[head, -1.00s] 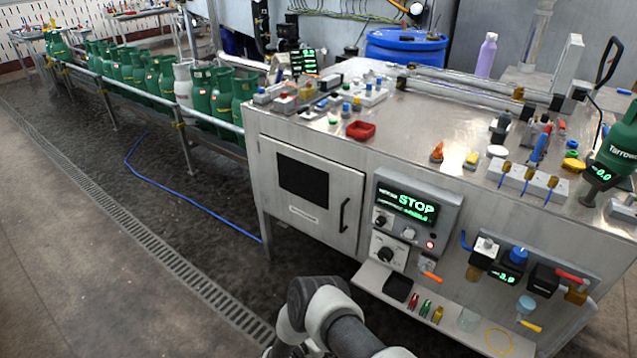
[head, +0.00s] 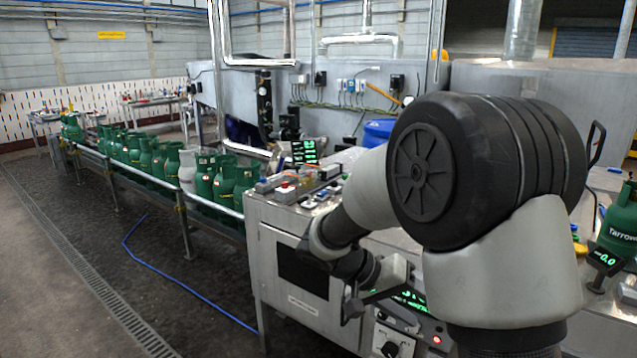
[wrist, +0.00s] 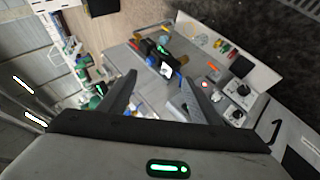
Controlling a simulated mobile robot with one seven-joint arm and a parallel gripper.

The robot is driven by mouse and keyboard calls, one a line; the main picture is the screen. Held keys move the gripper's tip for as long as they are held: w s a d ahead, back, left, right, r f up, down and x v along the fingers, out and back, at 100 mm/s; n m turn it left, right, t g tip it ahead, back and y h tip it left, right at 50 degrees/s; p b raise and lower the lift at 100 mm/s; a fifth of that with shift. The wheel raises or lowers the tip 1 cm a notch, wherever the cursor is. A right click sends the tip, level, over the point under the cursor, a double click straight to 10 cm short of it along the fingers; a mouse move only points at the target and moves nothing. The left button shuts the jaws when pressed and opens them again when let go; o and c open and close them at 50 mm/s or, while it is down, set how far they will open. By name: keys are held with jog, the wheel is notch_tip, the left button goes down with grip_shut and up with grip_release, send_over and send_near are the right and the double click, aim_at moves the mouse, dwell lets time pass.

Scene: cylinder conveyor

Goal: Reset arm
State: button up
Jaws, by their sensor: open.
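My gripper (head: 372,297) is in front of the steel workbench's front face, below and left of my large arm joint in the head view. In the wrist view my gripper (wrist: 158,95) shows its two fingers spread apart with nothing between them. Beyond the fingers lies the bench front with its valve fittings and knobs, seen tilted. My raised arm hides much of the bench top and most of the green-lit display panel (head: 410,300).
The steel bench (head: 280,225) stands close ahead. Green gas cylinders (head: 203,187) and a pale one (head: 187,170) line the conveyor at left. Another green cylinder (head: 622,222) stands at the right. The floor at left is clear except for a blue hose (head: 165,268).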

jog(key=s+a+r+n+t+y, duration=0.25)
jog(key=s+r+y, duration=0.25)
jog(key=s, duration=0.5)
jog(key=s+a+r+n+t+y, duration=0.25)
jog(key=s+r+y, duration=0.3)
jog(key=s, duration=0.35)
notch_tip(320, 180, up, 12)
jog(key=p, duration=1.2)
jog(key=shift+a, duration=0.4)
jog(key=shift+w+h, duration=0.1)
jog(key=shift+h, duration=0.15)
